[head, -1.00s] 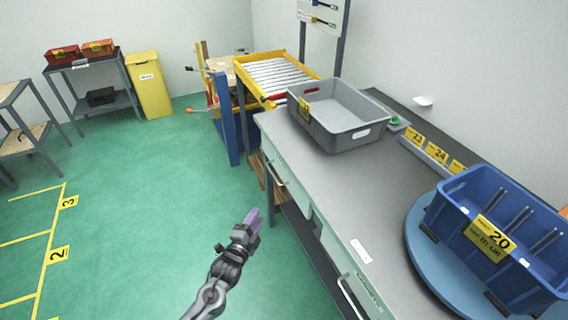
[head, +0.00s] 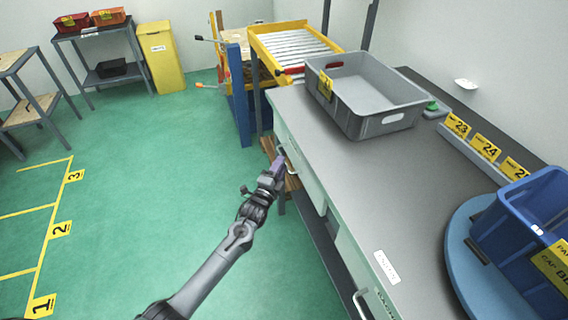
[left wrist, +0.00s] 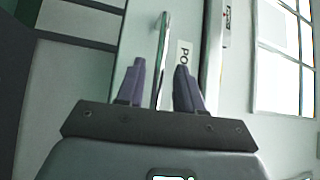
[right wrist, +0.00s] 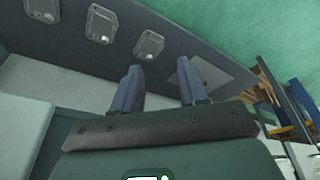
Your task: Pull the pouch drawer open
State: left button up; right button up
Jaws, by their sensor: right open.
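The pouch drawer (head: 304,177) is the pale green drawer at the far end of the workbench's front, and its face looks flush with the bench. Its metal bar handle (left wrist: 162,50) and a white label (left wrist: 183,58), with only "PO" readable, show in the left wrist view. My left gripper (head: 278,164) is at this handle in the head view. Its purple fingers (left wrist: 160,82) are apart, with the bar between them and gaps on both sides. My right gripper (right wrist: 158,82) is open and empty in the right wrist view, outside the head view.
A grey crate (head: 390,124) stands on the workbench (head: 415,175). A blue bin (head: 510,235) sits on a blue turntable (head: 460,240) at the right. A second drawer handle (head: 362,303) is nearer. A roller rack (head: 300,42) stands beyond the bench.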

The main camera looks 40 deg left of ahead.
pick_arm(q)
jog(key=shift+b+x, duration=0.4)
jog(key=shift+x, duration=1.2)
grip_shut()
